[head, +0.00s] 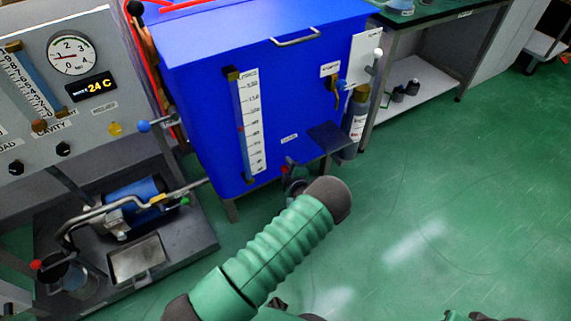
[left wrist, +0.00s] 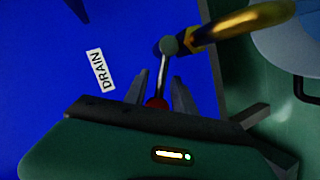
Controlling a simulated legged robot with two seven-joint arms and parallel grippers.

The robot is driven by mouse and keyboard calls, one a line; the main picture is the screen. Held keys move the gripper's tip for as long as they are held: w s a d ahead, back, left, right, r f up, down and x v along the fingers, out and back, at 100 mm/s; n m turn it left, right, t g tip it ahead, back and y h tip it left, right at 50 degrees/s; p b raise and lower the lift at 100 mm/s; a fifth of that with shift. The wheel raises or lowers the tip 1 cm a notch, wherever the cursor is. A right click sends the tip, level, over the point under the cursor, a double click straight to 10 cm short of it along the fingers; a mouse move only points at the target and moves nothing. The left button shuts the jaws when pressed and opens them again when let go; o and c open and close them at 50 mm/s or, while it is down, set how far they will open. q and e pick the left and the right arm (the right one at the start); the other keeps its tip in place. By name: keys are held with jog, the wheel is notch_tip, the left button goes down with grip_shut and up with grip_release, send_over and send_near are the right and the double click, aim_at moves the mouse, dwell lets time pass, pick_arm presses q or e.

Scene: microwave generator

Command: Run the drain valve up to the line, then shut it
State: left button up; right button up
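The blue tank (head: 200,110) stands at the centre of the head view, with a white upright level scale (head: 252,125) on its front. The drain valve's red-tipped handle (head: 286,168) is low on that front, below a small label (head: 289,138). In the left wrist view the DRAIN label (left wrist: 100,69) is beside the grey valve lever (left wrist: 163,75), with its red knob (left wrist: 157,103). My left gripper (left wrist: 160,82) is open, its two fingers on either side of the knob; firm contact cannot be made out. My green arm sleeve partly blocks the head view. My right gripper is not seen.
A brass-coloured pipe (left wrist: 245,22) extends beside the lever, with a grey rounded vessel (left wrist: 285,50) to the right. A gauge panel (head: 100,120) and a low pump bench (head: 185,235) stand at left. Green floor (head: 440,190) is clear at right.

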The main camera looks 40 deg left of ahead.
pick_arm(q)
jog(key=p+v, duration=0.6)
jog(key=v, duration=0.9)
jog(key=shift+s, duration=0.2)
jog(key=shift+r, duration=0.15)
